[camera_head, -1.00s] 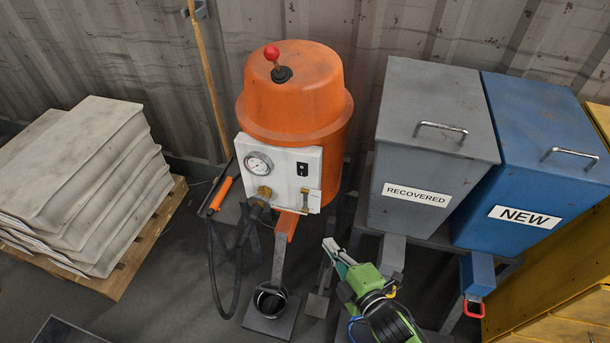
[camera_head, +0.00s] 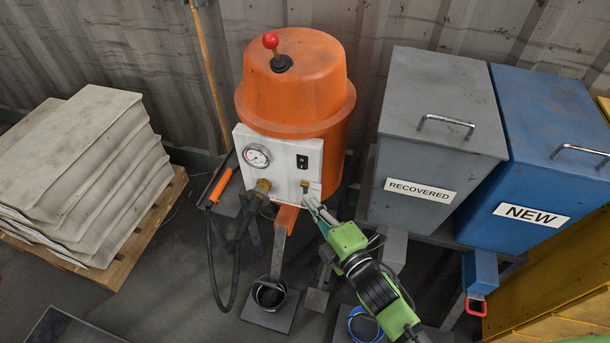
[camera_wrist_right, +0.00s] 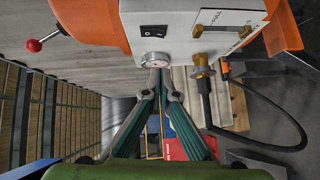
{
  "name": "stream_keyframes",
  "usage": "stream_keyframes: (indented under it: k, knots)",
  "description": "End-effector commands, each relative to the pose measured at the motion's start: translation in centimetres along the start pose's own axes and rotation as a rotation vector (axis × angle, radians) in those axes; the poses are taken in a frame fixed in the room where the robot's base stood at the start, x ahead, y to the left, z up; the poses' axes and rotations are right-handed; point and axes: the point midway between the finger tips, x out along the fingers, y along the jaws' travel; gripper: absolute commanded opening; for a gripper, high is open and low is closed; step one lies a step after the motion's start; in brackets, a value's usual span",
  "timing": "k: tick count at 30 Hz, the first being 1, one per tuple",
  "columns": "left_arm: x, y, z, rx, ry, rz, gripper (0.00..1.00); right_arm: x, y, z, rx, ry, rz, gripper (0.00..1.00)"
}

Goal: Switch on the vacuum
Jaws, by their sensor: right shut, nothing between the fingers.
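The vacuum (camera_head: 300,85) is an orange drum with a red-knobbed lever (camera_head: 271,41) on its lid. Its white front panel (camera_head: 276,165) carries a round gauge (camera_head: 257,156), a black rocker switch (camera_head: 302,161) and a brass-coloured fitting. In the right wrist view the black switch (camera_wrist_right: 154,31) and gauge (camera_wrist_right: 155,59) show near the top middle. My right gripper (camera_head: 308,202) is shut and empty, just in front of the panel's lower right corner, below the switch. In the right wrist view its fingertips (camera_wrist_right: 159,80) meet below the gauge. Whether they touch the panel cannot be told. My left gripper is not in view.
A grey RECOVERED bin (camera_head: 433,145) and a blue NEW bin (camera_head: 545,150) stand to the right. Stacked pale sheets (camera_head: 85,170) lie on a wooden pallet (camera_head: 135,250) at left.

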Motion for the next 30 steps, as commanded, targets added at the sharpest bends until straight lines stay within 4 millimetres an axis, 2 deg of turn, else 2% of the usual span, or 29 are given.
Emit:
stream_keyframes:
  k: [1,6,8,12,18,30]
  knots:
    - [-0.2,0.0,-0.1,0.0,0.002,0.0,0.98,1.3,0.3,0.0,0.0,0.001,0.003,0.0]
    - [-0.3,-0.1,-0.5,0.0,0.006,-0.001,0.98,5.0,0.2,0.0,0.0,0.0,0.002,0.0]
    - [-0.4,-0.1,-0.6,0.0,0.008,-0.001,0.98,6.1,0.2,-0.1,0.001,0.001,0.002,0.0]
    - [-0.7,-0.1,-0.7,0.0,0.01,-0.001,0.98,7.5,0.2,1.6,-0.002,0.0,0.0,0.0]
    - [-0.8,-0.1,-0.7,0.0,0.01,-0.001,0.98,8.5,0.0,2.7,0.0,0.001,0.0,0.0]
    - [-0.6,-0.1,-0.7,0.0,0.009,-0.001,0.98,8.7,-0.1,2.9,-0.001,0.0,0.001,0.0]
